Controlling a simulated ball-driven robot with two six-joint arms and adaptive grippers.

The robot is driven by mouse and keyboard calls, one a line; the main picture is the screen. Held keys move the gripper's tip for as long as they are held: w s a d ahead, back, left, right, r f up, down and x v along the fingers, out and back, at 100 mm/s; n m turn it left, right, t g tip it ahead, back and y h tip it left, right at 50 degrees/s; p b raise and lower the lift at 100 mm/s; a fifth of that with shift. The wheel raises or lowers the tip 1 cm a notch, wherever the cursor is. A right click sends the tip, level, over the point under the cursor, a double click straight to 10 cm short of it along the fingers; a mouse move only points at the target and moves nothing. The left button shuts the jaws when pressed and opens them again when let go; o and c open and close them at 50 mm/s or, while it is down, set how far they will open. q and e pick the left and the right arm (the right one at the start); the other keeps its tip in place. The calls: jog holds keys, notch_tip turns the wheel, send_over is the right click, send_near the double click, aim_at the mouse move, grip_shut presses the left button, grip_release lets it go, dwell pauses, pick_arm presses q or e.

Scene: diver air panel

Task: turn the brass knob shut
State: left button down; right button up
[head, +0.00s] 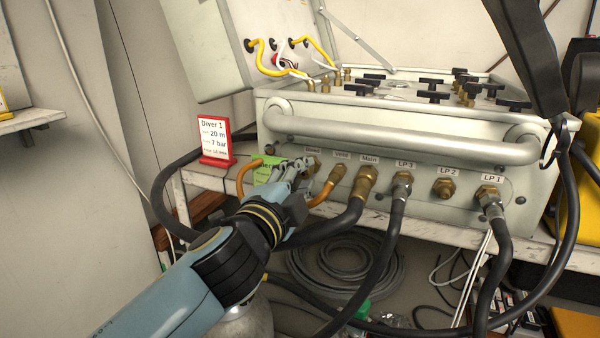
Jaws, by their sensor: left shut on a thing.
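The white air panel (400,150) stands on a bench, with a row of brass fittings along its front. My left gripper (300,172) is at the left end of that row, in front of the leftmost labelled fitting. Its fingers are shut on the brass knob (313,163) there. They hide most of the knob, so its turn position cannot be told. A green tag (267,170) hangs just left of the fingers. My right gripper is not in view.
An orange hose (326,192) runs close under the fingers. Black hoses (380,262) hang from the Main, LP 3 and LP 1 fittings. A red-framed Diver 1 card (216,139) stands left of the panel. A thick handle bar (400,142) crosses above the fittings.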

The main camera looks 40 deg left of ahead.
pick_arm(q)
jog(key=shift+m, duration=1)
jog(key=c, duration=1.4)
grip_release()
jog(key=v, duration=1.2)
